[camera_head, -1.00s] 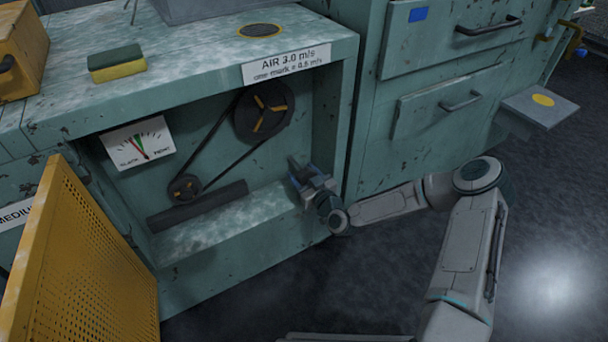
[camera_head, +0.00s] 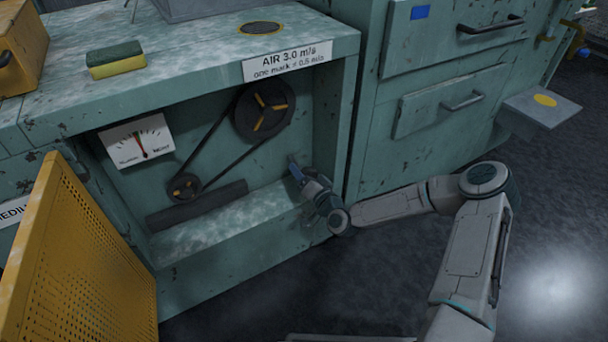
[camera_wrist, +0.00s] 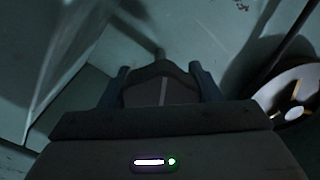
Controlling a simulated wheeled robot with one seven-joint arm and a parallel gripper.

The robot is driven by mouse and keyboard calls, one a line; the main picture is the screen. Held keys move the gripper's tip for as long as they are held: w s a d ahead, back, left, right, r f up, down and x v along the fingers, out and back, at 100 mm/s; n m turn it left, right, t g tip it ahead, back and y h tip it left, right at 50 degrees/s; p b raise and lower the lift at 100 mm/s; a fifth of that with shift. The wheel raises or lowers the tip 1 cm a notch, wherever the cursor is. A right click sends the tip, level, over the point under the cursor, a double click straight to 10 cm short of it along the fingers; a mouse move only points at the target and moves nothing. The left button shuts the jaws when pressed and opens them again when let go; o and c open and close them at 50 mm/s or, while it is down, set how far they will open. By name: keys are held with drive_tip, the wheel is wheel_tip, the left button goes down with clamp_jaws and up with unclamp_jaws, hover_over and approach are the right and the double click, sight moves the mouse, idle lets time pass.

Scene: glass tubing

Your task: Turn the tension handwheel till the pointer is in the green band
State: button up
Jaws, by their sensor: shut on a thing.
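The tension gauge (camera_head: 137,140) is a white plate inside the open bay, marked slack at left and tight at right. Its red pointer (camera_head: 141,146) stands nearly upright, at or close to the green band; the picture is too small to tell if it is fully inside. My gripper (camera_head: 303,180) is at the right end of the bay, low down. In the wrist view my gripper (camera_wrist: 158,70) has its fingers on both sides of the dark handwheel (camera_wrist: 160,88), shut on it. The handwheel is mostly hidden by my gripper in the head view.
A belt runs between a large pulley (camera_head: 264,110) and a small pulley (camera_head: 184,187), above a dark bar (camera_head: 197,206). A yellow perforated guard (camera_head: 85,255) stands at the left front. A sponge (camera_head: 116,60) lies on the bench top. The bay's right wall is close to my gripper.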

drive_tip(key=shift+d+m, duration=0.15)
drive_tip(key=shift+m, duration=0.45)
drive_tip(key=shift+w+m, duration=0.1)
drive_tip(key=shift+m, duration=0.2)
drive_tip(key=o, duration=1)
drive_tip(key=p+v, duration=0.3)
drive_tip(key=v, duration=1.1)
drive_tip(key=shift+p, duration=0.3)
